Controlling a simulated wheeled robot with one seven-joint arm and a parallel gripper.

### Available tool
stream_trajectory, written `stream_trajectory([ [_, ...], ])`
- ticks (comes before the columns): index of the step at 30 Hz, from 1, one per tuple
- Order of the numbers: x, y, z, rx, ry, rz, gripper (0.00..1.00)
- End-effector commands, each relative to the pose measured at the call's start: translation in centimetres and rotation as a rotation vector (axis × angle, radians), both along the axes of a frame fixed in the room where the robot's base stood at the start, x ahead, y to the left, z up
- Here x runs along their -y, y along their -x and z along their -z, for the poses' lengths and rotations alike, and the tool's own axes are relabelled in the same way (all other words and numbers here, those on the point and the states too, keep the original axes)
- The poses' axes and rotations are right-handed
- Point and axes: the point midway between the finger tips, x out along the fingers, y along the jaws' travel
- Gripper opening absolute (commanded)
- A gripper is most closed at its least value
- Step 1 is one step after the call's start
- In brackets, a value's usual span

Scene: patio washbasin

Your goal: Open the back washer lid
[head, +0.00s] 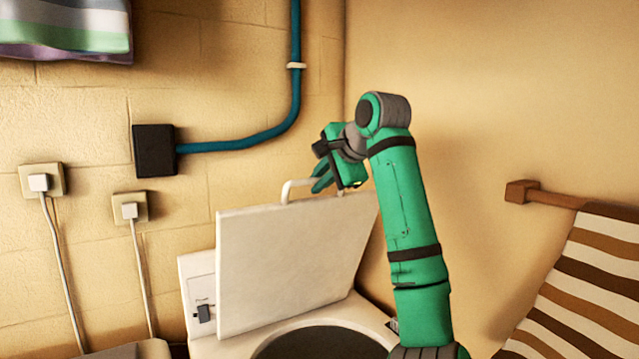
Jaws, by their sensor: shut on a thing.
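The white washer (330,325) stands against the back wall, and its dark drum opening (330,345) shows at the bottom edge of the head view. Its flat white lid (290,265) is raised and stands steeply, close to upright, above the back of the washer. A white loop handle (288,190) sits at the lid's top edge. My gripper (322,180) is at this handle, shut on it. The exact finger contact is partly hidden by the fingers.
A blue pipe (297,80) runs to a black box (154,150) on the wall behind. Two plugged sockets (40,182) are at left. A striped towel (585,285) hangs from a wooden rail (545,195) at right. Another edge (130,349) shows at the lower left.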

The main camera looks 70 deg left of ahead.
Motion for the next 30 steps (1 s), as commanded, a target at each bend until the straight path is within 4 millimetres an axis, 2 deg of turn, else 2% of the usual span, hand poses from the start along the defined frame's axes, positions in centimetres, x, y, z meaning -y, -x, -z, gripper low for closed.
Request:
stream_trajectory([
  [5, -0.1, 0.1, 0.1, 0.002, 0.001, 0.0, 0.0],
  [6, -0.1, 0.1, 0.1, 0.001, 0.001, -0.001, 0.19],
  [8, -0.1, 0.2, 0.0, 0.002, 0.0, -0.001, 0.31],
  [20, 0.4, 0.0, -0.4, 0.0, -0.002, -0.001, 0.31],
  [30, 5.1, -0.8, -3.8, 0.001, -0.003, -0.001, 0.31],
])
